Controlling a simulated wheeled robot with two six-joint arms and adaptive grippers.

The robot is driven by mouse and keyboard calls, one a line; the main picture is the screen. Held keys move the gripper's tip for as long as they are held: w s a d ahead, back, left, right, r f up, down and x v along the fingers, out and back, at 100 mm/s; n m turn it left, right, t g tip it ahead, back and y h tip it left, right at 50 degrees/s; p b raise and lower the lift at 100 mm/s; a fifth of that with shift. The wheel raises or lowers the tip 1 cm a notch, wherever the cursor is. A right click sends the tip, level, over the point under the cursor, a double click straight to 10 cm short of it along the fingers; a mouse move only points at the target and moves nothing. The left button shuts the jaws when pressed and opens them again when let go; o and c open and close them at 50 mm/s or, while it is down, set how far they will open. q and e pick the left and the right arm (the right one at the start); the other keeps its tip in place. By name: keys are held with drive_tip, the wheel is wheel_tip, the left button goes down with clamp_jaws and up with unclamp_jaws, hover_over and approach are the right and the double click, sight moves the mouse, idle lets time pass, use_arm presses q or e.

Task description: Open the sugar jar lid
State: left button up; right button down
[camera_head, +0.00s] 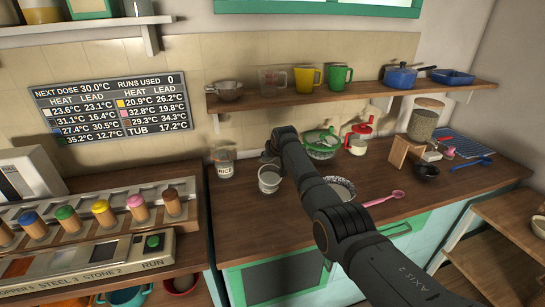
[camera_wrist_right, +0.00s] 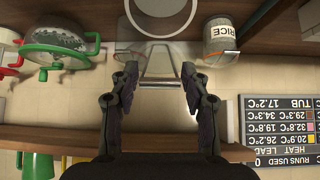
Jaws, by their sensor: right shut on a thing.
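A clear glass jar (camera_head: 269,181), apparently the sugar jar, stands on the wooden counter; no sugar label shows. Its round pale rim (camera_wrist_right: 160,36) is at the top of the right wrist view. A clear piece with a pale bar, apparently the jar's lid (camera_wrist_right: 158,66), lies between my right gripper's fingers (camera_wrist_right: 160,88). The gripper is shut on it, the fingers held apart by its width. In the head view my right gripper (camera_head: 270,155) is just behind the jar, mostly hidden by its wrist. My left gripper is not in view.
A rice jar (camera_head: 224,165) stands left of the sugar jar. A green-rimmed strainer (camera_head: 321,143), a patterned bowl (camera_head: 342,186) and a pink spoon (camera_head: 384,198) are to the right. A shelf (camera_head: 350,95) with mugs and pans overhangs the counter's back.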

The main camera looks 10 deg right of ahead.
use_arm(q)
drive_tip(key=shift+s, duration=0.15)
use_arm(e)
drive_tip(key=shift+w+r, duration=0.1)
drive_tip(key=shift+r, duration=0.05)
drive_tip(key=c, duration=0.8)
unclamp_jaws()
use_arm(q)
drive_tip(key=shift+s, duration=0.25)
use_arm(e)
drive_tip(key=shift+o, duration=0.8)
drive_tip(key=v, duration=1.2)
